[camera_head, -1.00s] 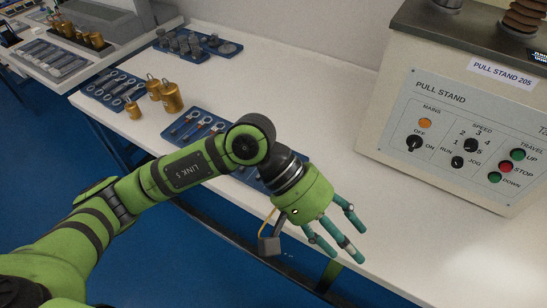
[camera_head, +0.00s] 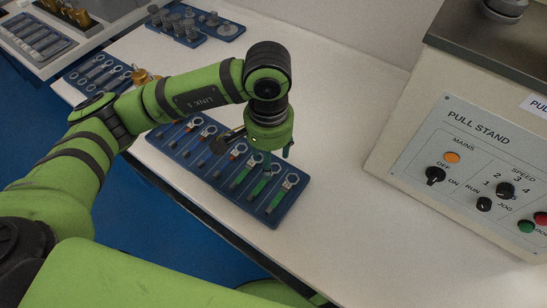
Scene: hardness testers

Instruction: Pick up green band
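A blue tray (camera_head: 200,168) lies on the white bench and holds a row of ring-ended tools with coloured bands. Several tools toward its right end have green bands, one of them the rightmost tool (camera_head: 280,194). My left gripper (camera_head: 272,158) points down over the right half of this tray, above the green-banded tools. Its palm and wrist hide most of its fingers and part of the tools below. I cannot tell how far its fingers are apart or whether they touch a tool. My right gripper is not in view.
The pull stand (camera_head: 450,150) stands at the right. Another blue tray with ringed tools (camera_head: 95,72) and a tray of grey weights (camera_head: 195,24) lie at the upper left. Brass weights (camera_head: 143,76) are partly behind my arm. The bench between tray and pull stand is clear.

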